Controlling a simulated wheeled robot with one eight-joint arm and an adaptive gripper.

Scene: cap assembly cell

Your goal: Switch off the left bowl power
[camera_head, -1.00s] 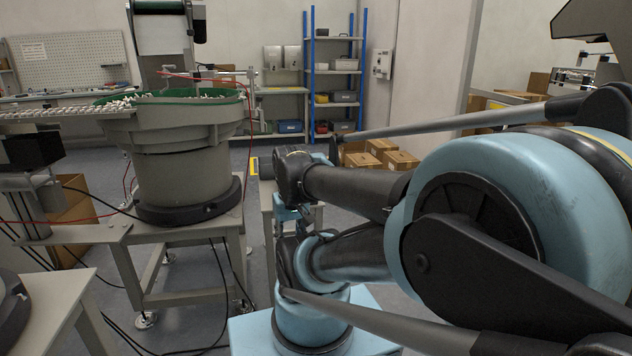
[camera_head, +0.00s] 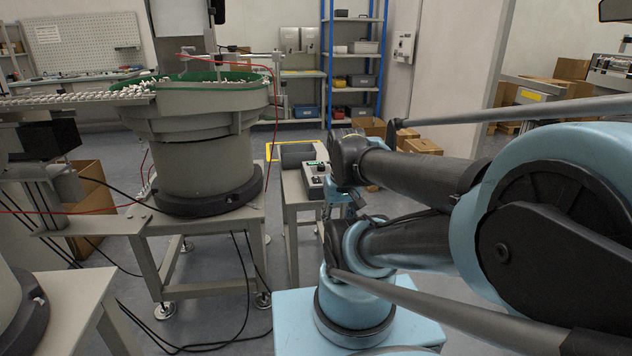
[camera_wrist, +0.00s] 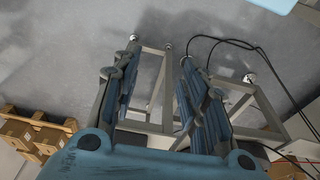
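A bowl feeder (camera_head: 203,160) with a green-lined bowl full of small white parts stands on a metal table left of centre in the head view. A grey control box (camera_head: 316,180), with a small green light or display, sits on a narrow stand right of it, partly behind my arm. Its switches are too small to tell apart. In the wrist view my gripper (camera_wrist: 160,62) has its two fingers apart with nothing between them, above the floor and metal table frames. My gripper is mostly hidden by my arm in the head view.
Part of a second feeder base (camera_head: 24,315) shows at the lower left on its own table. Black cables (camera_head: 215,345) lie on the floor beneath the feeder table. A blue-framed shelf (camera_head: 354,60) and cardboard boxes (camera_head: 422,146) stand behind. Red tubing (camera_head: 277,120) hangs beside the feeder.

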